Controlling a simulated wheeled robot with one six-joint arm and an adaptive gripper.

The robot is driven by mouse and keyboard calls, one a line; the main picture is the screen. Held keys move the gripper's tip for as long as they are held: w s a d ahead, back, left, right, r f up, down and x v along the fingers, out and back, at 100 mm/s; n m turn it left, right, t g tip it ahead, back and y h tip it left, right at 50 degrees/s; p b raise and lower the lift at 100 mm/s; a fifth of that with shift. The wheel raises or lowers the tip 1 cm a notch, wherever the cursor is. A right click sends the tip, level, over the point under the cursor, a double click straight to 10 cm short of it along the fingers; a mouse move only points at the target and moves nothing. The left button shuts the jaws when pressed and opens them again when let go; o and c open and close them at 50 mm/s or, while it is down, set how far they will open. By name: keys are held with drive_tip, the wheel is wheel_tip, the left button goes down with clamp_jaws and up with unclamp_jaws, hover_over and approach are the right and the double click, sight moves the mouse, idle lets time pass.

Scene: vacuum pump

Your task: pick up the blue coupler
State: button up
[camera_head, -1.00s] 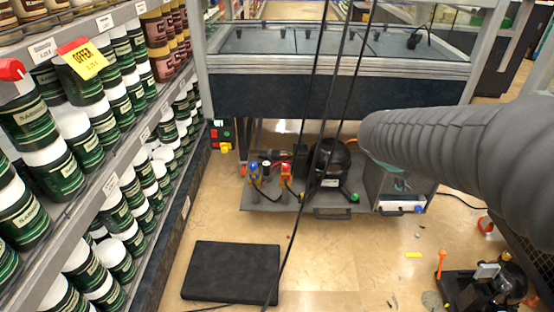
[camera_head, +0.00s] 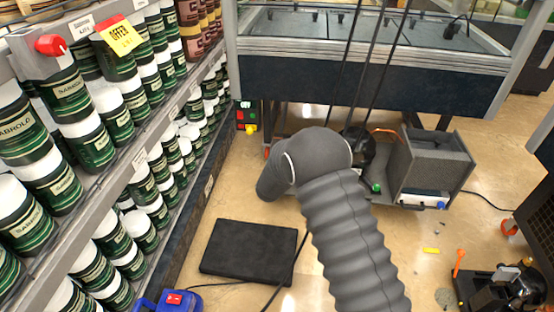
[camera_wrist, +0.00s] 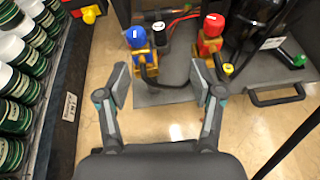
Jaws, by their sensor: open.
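The blue coupler (camera_wrist: 136,37) shows in the wrist view, on a brass fitting at the edge of the grey pump tray (camera_wrist: 170,95). A red coupler (camera_wrist: 213,27) stands to its right, also on brass. My gripper (camera_wrist: 160,78) is open and empty. Its two fingers are spread, the left fingertip just below the blue coupler and the right one below the red coupler. They look apart from both. In the head view my arm hides both couplers and the gripper's fingers.
Shelves of green jars (camera_head: 88,140) line the left side. A black mat (camera_head: 248,252) lies on the floor. A black compressor (camera_wrist: 250,25) with a green cap (camera_wrist: 298,60) stands right of the red coupler. A dark cable crosses at the lower right in the wrist view.

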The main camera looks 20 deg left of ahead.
drive_tip(key=s+a+f+n+y, duration=0.1)
drive_tip(key=a+f+n, duration=0.1)
drive_tip(key=a+f, duration=0.2)
drive_tip(key=shift+d+p+x, duration=0.15)
drive_tip(key=shift+x, duration=1.8)
drive_tip(key=shift+d+p+x, duration=0.2)
drive_tip(key=shift+x, duration=1.8)
drive_tip(key=shift+d+p+x, duration=0.15)
drive_tip(key=shift+x, duration=2.55)
drive_tip(key=shift+f, duration=0.1)
clamp_jaws()
